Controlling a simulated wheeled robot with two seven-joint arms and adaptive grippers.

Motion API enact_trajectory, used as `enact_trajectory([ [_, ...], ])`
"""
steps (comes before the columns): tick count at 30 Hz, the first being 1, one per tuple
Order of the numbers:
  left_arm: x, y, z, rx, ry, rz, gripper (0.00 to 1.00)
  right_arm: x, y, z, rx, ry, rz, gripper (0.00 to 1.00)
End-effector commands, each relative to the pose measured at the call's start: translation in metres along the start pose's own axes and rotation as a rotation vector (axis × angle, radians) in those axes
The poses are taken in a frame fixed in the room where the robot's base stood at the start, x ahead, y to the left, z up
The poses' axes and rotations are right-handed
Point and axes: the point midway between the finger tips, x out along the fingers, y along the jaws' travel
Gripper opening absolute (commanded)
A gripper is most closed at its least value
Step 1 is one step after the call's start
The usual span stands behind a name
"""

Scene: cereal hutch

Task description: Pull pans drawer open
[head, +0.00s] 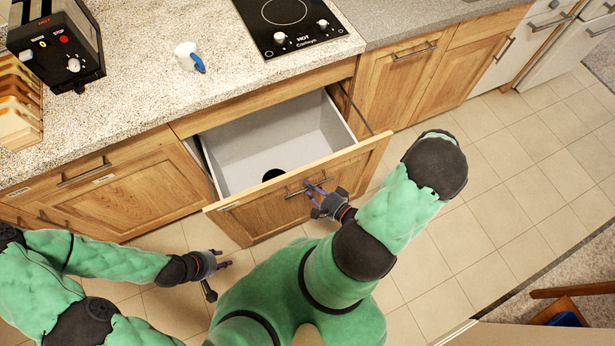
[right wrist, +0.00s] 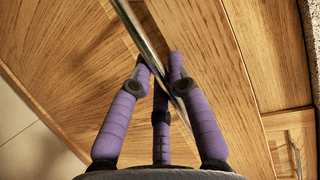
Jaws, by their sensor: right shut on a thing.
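The wooden pans drawer (head: 262,224) stands pulled out from under the counter, its pale grey inside showing. A small dark round thing, partly hidden by the front panel, lies in it. The metal bar handle (head: 294,193) is on the drawer front; it also crosses the right wrist view (right wrist: 139,32). My right gripper (head: 315,187) is at the handle, its purple fingers (right wrist: 160,72) shut around the bar. My left gripper (head: 221,277) is empty and apart from the drawer, low at the left, with its fingers spread.
Closed cabinets flank the drawer. Tiled floor (head: 470,210) is clear at the right; a wooden chair part (head: 570,292) shows lower right.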

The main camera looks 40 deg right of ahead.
Motion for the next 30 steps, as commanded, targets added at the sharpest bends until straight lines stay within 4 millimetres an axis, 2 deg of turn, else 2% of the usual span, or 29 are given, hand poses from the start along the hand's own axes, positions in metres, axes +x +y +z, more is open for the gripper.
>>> enact_trajectory([
  [15, -0.0006, 0.0002, -0.0003, 0.000, 0.001, 0.000, 0.40, -0.0034, 0.0007, 0.0019, 0.001, -0.002, 0.000, 0.00],
  [16, -0.0006, 0.0002, -0.0003, 0.000, 0.001, 0.000, 0.40, -0.0034, 0.0007, 0.0018, 0.001, -0.002, 0.000, 0.24],
  [18, -0.0006, 0.0002, -0.0002, 0.000, 0.001, 0.000, 0.40, -0.0034, 0.0007, 0.0017, 0.001, -0.002, 0.000, 0.43],
  [30, -0.0006, 0.0003, -0.0003, 0.000, 0.001, 0.000, 0.40, -0.0055, 0.0008, 0.0009, 0.000, 0.000, 0.000, 0.43],
])
